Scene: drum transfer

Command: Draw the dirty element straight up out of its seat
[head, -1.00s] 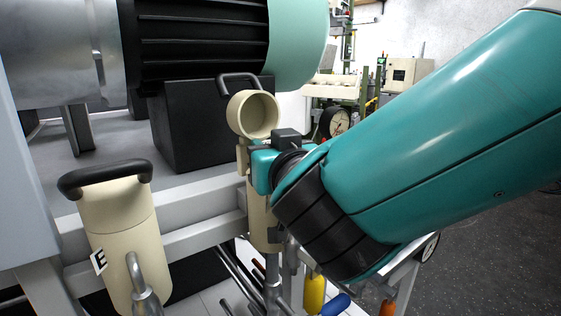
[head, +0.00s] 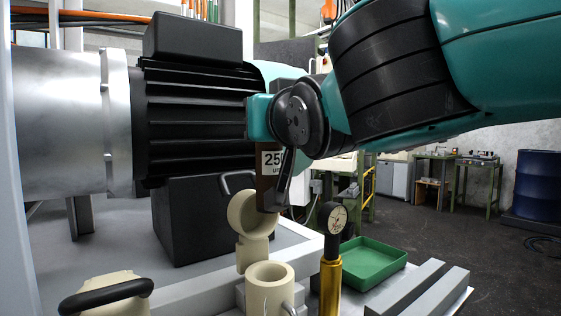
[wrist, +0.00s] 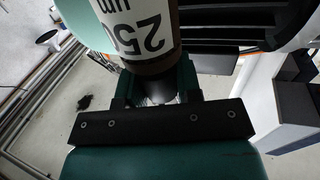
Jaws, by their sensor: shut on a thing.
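My gripper (head: 264,122) is shut on the dirty element (head: 266,190), a brown cylinder with a white label reading "250 um". The element hangs about upright, and its lower end shows above the open beige seat housing (head: 270,272), with a gap between them in the head view. The wrist view shows the element (wrist: 153,66) between the jaws (wrist: 158,88), label upside down. The jaw contact is partly hidden in the head view. The hinged beige cap (head: 247,252) stands swung open beside the housing, with its black handle (head: 224,184) behind.
A second beige housing with a closed black-handled lid (head: 107,296) stands at the lower left. A dial gauge on a brass stem (head: 331,270) stands close right of the open housing. A green tray (head: 368,262) lies beyond it. The black-finned motor (head: 195,120) fills the left behind.

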